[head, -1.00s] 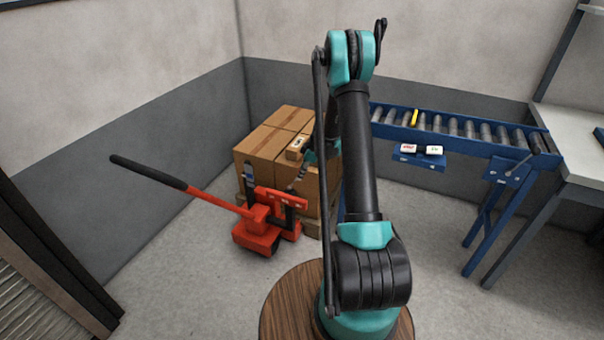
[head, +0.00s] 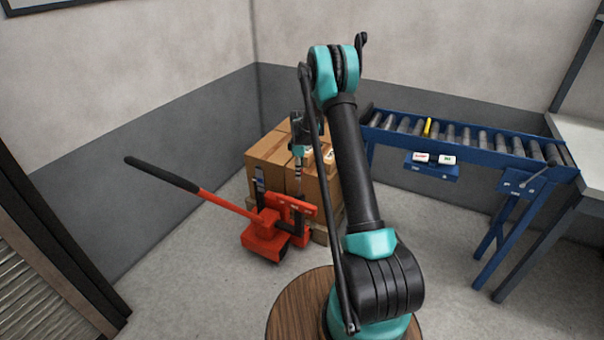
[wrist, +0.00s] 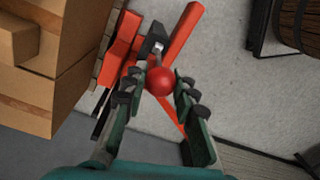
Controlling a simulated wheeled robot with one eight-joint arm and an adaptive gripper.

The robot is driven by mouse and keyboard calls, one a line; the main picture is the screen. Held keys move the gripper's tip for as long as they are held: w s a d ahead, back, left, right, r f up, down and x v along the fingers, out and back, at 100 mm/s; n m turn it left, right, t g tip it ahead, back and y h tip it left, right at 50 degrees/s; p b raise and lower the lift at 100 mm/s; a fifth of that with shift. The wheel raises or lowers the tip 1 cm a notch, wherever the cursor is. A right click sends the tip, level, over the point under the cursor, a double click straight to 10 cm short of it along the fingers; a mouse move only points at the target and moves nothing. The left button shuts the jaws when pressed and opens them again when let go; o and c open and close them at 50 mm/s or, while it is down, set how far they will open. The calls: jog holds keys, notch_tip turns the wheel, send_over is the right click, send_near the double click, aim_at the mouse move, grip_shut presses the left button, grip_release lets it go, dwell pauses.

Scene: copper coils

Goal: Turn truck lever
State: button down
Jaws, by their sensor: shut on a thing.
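The red pallet truck (head: 268,228) stands on the floor left of my arm in the head view, its long handle (head: 165,174) slanting up to the left with a black grip. In the wrist view the truck's lever ends in a round red knob (wrist: 160,81), on a short metal stem beside the red truck body (wrist: 122,45). My gripper (wrist: 157,90) is shut on this knob, one finger on each side. In the head view my gripper (head: 298,178) points down over the truck, close to the boxes. The knob is too small to make out there.
Cardboard boxes (head: 268,152) stand on a wooden pallet just behind the truck. A blue roller conveyor (head: 480,150) is at the right, by a workbench. A wooden barrel (wrist: 298,22) shows in the wrist view. The floor left of the truck is clear.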

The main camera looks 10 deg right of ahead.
jog(key=shift+w+a, duration=0.1)
jog(key=shift+w, duration=0.05)
jog(key=c, duration=1.2)
grip_release()
jog(key=shift+r, duration=0.1)
notch_tip(320, 180, up, 12)
jog(key=shift+w, duration=0.15)
